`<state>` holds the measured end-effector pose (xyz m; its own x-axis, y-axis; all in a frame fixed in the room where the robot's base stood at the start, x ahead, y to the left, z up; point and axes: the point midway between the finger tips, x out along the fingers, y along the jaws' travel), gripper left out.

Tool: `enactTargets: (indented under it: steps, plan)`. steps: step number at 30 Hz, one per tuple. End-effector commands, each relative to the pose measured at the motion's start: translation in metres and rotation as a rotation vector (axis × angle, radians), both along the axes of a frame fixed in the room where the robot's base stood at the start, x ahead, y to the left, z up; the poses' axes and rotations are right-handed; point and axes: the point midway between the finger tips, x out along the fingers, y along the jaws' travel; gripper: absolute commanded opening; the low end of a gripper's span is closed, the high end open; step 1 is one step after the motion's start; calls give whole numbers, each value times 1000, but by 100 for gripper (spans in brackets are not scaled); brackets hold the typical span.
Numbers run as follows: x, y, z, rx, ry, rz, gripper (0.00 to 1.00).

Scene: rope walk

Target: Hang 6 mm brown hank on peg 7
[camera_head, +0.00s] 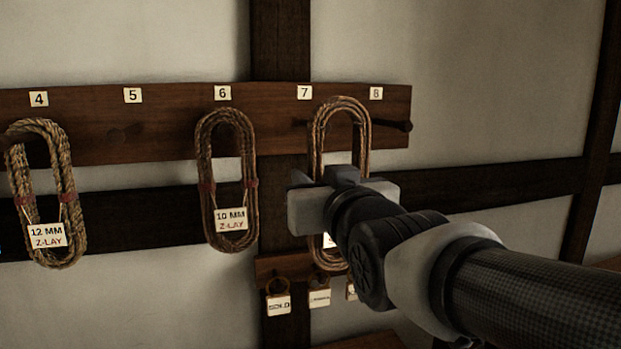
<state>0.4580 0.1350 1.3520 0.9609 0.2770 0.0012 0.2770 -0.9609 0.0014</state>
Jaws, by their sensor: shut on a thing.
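A brown hank (363,135) is an upright long loop between the number plates 7 (304,92) and 8 (376,93), in front of the dark peg board. My gripper (335,195) is shut on its middle. My gripper and arm cover the hank's centre and most of its white tag (329,241), so its size cannot be read. Peg 7 (298,125) shows its end just left of the loop, partly covered. I cannot tell whether the loop is around it or only in front of it.
Peg 8 (403,126) is bare, right of the hank. A 10 MM Z-LAY hank (202,150) hangs under 6 and a 12 MM Z-LAY hank (68,185) under 4. Peg 5 (119,135) is empty. Small tags, one reading SOLD (279,305), hang on a lower rail.

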Motion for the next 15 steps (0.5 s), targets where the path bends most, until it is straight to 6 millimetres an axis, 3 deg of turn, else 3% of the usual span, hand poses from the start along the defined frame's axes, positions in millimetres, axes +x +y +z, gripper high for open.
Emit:
enactTargets:
  steps: [15]
  plan:
    - [30,8,-2,0,0,0,0]
